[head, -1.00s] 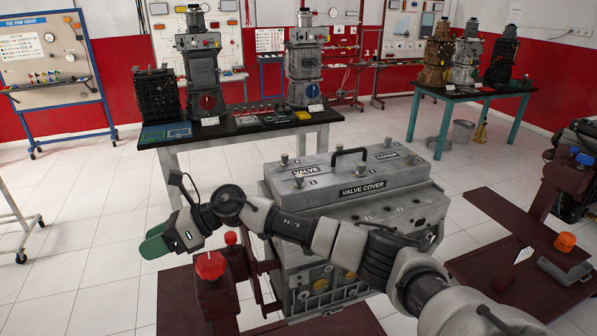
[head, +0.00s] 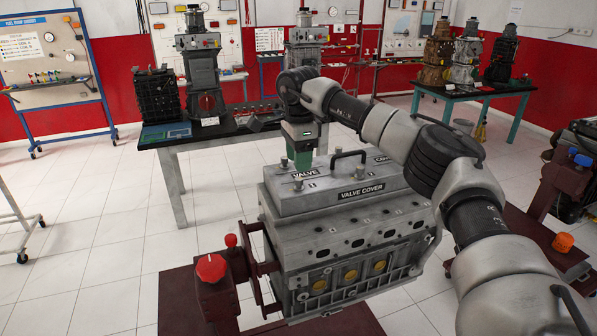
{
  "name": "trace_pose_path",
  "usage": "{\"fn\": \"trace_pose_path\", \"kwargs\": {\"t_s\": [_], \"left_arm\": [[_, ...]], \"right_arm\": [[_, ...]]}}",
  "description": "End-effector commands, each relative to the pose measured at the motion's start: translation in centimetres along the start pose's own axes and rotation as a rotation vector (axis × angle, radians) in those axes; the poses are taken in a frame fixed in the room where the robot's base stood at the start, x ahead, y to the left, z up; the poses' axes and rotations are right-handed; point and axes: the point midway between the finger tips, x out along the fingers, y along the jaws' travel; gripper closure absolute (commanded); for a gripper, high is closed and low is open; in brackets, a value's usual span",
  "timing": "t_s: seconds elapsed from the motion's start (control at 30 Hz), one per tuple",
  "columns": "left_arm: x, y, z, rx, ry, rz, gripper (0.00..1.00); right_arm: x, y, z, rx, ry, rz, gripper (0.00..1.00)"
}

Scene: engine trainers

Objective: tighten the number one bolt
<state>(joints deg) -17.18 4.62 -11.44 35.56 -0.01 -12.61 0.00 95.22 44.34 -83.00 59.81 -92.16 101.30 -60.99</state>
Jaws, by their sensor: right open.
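The grey valve cover (head: 330,197) sits on the engine block (head: 350,250), with a black handle on top. Small bolts stand on the cover; a front-left bolt (head: 298,185) and a back-left bolt (head: 284,163) show at its left end. Small number labels lie by the bolts, but I cannot read which one is number one. My right gripper (head: 303,160) points down with green fingers over the back left part of the cover, just right of the back-left bolt. It is open, and nothing shows between its fingers. My left gripper is out of view.
The engine stand (head: 212,285) with a red knob is in front and left of the block. A table (head: 225,133) with engine parts stands behind. Another table (head: 470,92) with engines is at the back right.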

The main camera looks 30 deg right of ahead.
Motion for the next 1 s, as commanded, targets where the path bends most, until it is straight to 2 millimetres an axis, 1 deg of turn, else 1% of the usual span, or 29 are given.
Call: {"fn": "trace_pose_path", "kwargs": {"t_s": [0.03,0.1,0.2,0.3,0.43,0.67,0.77,0.9,0.97,1.0], "left_arm": [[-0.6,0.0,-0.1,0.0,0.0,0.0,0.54],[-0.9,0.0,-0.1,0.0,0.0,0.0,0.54],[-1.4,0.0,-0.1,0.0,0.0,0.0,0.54],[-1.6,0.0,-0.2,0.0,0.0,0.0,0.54],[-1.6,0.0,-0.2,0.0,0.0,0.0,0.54],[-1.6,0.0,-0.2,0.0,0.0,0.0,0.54],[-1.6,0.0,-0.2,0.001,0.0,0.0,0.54],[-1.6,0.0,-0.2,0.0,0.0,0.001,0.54],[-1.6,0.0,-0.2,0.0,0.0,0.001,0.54],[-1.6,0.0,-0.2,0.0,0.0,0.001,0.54]], "right_arm": [[0.8,0.0,-0.1,0.0,0.001,0.004,0.54],[2.0,0.1,-0.1,0.0,0.001,0.003,0.54],[3.4,0.0,0.0,0.0,0.0,0.002,0.54],[4.3,0.0,0.1,-0.001,-0.002,0.0,0.54],[4.9,0.0,0.1,-0.001,-0.002,0.0,0.54],[5.0,0.0,0.1,0.0,-0.002,-0.001,0.54],[5.0,0.0,0.1,0.0,-0.002,-0.001,0.68],[5.0,0.0,0.1,0.0,-0.002,-0.001,0.9],[5.0,0.0,0.1,0.0,-0.002,-0.001,0.99],[5.0,0.0,0.1,0.0,-0.002,-0.001,1.0]]}}
